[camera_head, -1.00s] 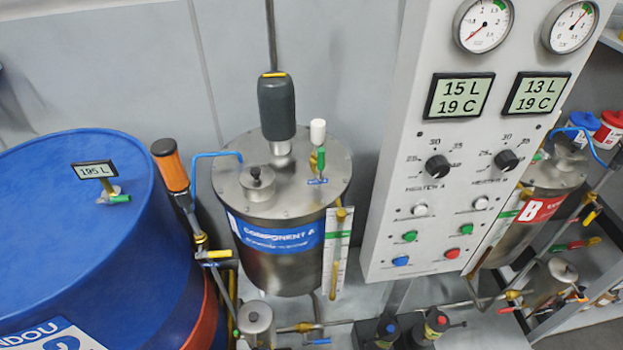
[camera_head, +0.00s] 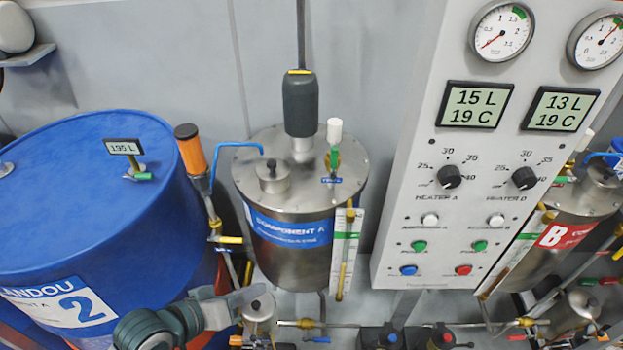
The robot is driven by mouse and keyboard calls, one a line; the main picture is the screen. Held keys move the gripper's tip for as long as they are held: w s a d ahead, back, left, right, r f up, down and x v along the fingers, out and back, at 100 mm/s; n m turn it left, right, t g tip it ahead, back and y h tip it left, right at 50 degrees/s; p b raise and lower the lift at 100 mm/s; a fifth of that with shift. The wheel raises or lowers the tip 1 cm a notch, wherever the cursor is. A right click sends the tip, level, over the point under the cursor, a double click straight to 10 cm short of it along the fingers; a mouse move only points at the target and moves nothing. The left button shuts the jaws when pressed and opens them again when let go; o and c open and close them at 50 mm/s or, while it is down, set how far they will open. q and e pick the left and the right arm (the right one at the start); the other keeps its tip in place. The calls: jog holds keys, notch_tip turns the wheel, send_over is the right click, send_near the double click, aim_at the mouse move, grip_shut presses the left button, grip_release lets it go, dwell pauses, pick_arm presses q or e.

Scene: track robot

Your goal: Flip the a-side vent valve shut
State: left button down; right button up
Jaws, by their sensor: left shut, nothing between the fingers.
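The component A tank (camera_head: 292,240) is a steel vessel with a blue label, left of the control panel. On its lid, the a-side vent valve (camera_head: 333,158) has a green lever that looks upright, below a white cap (camera_head: 334,130) and above a small blue tag. My left gripper (camera_head: 246,298) is low in the picture, in front of and below the tank, well apart from the valve. It is shut and empty; its fingertips are small and hard to make out against the pipes. My right gripper is not in view.
A dark motor (camera_head: 300,104) rises from the lid beside the valve. The grey control panel (camera_head: 470,215) stands close on the right. Pipes run below.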

pick_arm(q)
jog(key=w+r+n+h, duration=0.3)
jog(key=r+h, duration=0.1)
jog(key=r, duration=0.7)
jog(key=w+d+r+n+t+h, duration=0.1)
jog(key=w+r+n+h, duration=0.2)
jog(key=r, duration=0.8)
jog(key=shift+w+h, duration=0.4)
jog(key=shift+w, duration=0.05)
jog(key=shift+d+r, duration=0.1)
jog(key=shift+d, duration=0.05)
jog(key=p, duration=0.6)
send_near(334, 162)
jog(key=x, duration=0.6)
jog(key=shift+w, duration=0.25)
